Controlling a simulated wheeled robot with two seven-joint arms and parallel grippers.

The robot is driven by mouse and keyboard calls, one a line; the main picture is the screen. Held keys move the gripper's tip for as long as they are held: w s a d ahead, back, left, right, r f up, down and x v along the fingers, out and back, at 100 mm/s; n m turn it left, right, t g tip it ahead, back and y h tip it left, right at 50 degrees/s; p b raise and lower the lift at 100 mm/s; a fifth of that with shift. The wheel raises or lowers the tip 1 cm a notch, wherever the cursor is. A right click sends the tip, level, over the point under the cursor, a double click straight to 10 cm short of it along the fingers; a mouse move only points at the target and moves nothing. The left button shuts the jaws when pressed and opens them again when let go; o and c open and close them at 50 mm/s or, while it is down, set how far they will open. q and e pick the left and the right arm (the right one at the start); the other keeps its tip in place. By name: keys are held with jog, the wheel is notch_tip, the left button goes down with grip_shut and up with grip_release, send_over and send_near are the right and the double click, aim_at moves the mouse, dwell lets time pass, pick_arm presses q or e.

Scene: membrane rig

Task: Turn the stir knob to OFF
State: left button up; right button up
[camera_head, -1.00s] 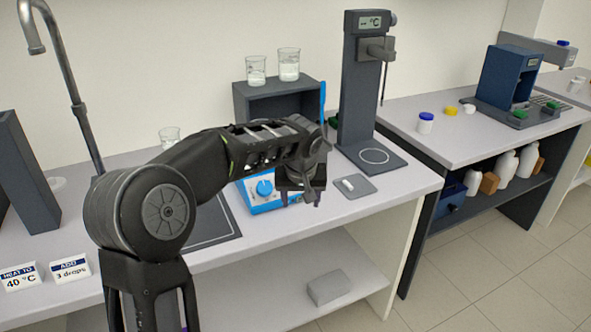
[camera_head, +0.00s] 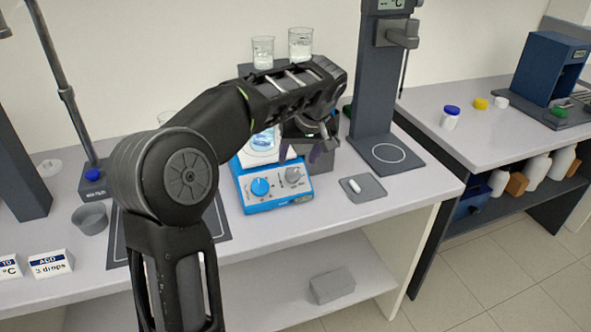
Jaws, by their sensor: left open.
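The blue stirrer hotplate (camera_head: 276,207) stands on the bench, with a blue knob (camera_head: 260,187) on the left of its front panel and a grey knob (camera_head: 293,176) on the right. The lettering is too small to read, so I cannot tell which is the stir knob or its setting. A glass vessel (camera_head: 263,146) with something blue inside sits on its top plate, partly hidden by my arm. My left gripper (camera_head: 302,153) is open, with dark purple fingertips above and behind the grey knob in the picture, apart from it. My right gripper is out of view.
A grey pad (camera_head: 362,188) with a small white bar lies right of the hotplate. A tall dark stand (camera_head: 375,90) rises behind it. A grey cup (camera_head: 90,218) and sign cards (camera_head: 51,263) are on the left. Beakers (camera_head: 300,44) stand on a box at the back.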

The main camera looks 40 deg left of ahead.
aim_at(293, 173)
pick_arm(q)
jog(key=p+x, duration=0.1)
jog(key=x, duration=0.7)
jog(key=shift+w, duration=0.15)
grip_shut()
dwell(0.5)
